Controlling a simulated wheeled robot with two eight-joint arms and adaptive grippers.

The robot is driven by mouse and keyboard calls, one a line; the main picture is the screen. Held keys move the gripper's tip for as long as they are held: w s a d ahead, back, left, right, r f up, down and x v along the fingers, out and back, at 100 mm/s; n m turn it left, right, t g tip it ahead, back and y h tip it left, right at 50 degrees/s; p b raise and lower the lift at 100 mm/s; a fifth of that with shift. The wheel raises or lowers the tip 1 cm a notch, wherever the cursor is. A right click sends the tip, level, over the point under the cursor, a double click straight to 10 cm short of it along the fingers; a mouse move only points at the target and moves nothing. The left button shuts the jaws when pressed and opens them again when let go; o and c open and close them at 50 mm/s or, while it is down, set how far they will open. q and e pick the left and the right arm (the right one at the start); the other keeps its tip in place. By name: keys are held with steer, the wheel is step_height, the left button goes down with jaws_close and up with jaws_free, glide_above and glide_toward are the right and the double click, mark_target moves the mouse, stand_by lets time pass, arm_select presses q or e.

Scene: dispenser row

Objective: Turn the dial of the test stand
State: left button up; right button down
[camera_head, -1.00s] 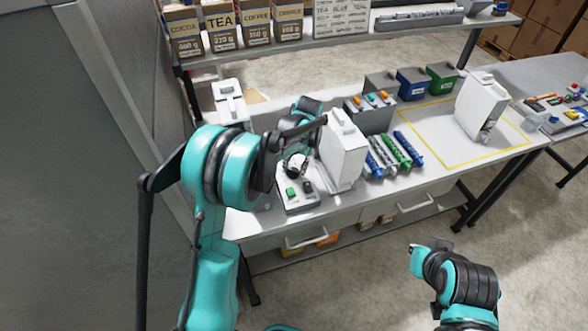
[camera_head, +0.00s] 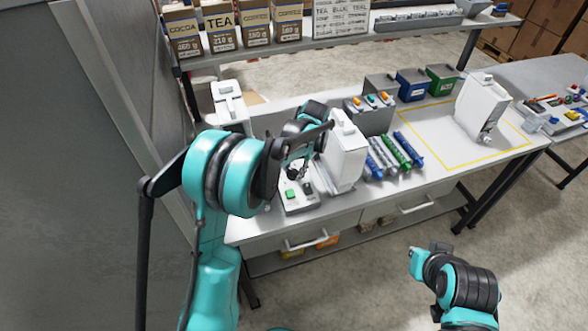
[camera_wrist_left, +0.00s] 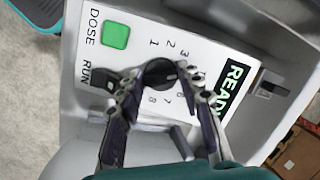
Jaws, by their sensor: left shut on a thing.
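The test stand (camera_head: 300,205) is a light grey box on the bench, partly hidden behind my left arm. In the left wrist view its panel (camera_wrist_left: 130,45) has a green DOSE button (camera_wrist_left: 116,36), a black RUN switch (camera_wrist_left: 104,81) and a READY display (camera_wrist_left: 234,82). The round black dial (camera_wrist_left: 160,72) sits among printed numbers, some hidden by the fingers. My left gripper (camera_wrist_left: 162,80) has a finger on either side of the dial and is shut on it. It also shows in the head view (camera_head: 297,172). My right gripper (camera_head: 438,247) is low at right, away from the bench; its jaws are unclear.
A white dispenser (camera_head: 344,155) stands just right of the test stand, with several coloured tubes (camera_head: 395,152) beyond it. Another white machine (camera_head: 231,105) stands behind. A yellow-outlined area (camera_head: 440,147) lies further right, partly bare. A shelf with bags (camera_head: 222,25) is above.

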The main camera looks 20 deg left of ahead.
arm_select(q)
steer(key=o, duration=1.2)
steer(key=shift+c, duration=0.2)
steer(key=shift+r, duration=0.1)
steer(key=v, duration=1.2)
steer(key=shift+s, duration=0.2)
steer(key=s+a+n+t+h+b, duration=0.2)
steer(key=s+t+b, duration=0.15)
steer(key=s, duration=0.95)
steer(key=s+f+n+t+b, duration=0.3)
steer(key=s+f, duration=0.4)
steer(key=s, duration=0.5)
steer(key=shift+s+a+f+t+h+b, duration=0.3)
steer(key=shift+f+t+b, duration=0.05)
steer(key=shift+b, duration=0.1)
